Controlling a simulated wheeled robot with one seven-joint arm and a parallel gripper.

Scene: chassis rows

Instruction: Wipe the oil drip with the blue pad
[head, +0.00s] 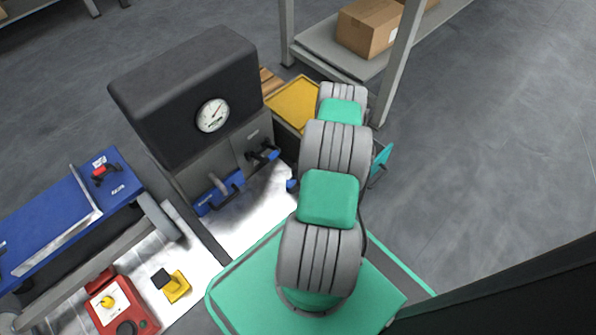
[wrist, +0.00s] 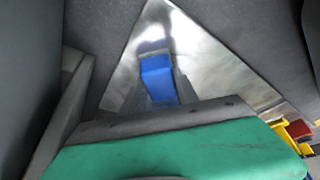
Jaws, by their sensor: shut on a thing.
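The blue pad (wrist: 158,78) shows in the middle of the wrist view, in front of my gripper (wrist: 160,98). My gripper is shut on it, over a shiny metal surface (wrist: 215,70). I cannot tell whether the pad touches that surface. A darker smudge (wrist: 152,45) lies just beyond the pad; I cannot tell whether it is the oil drip, a shadow or a reflection. In the head view my arm hides most of my gripper, and only a small bit of blue (head: 291,184) shows beside it. No oil drip is clear there.
A dark machine with a round gauge (head: 212,115) and a blue handle (head: 220,192) stands left of my arm. A yellow tray (head: 293,101) and a shelf with a cardboard box (head: 368,27) are behind. A blue cart (head: 70,220) and red box (head: 121,307) are left. Floor at right is clear.

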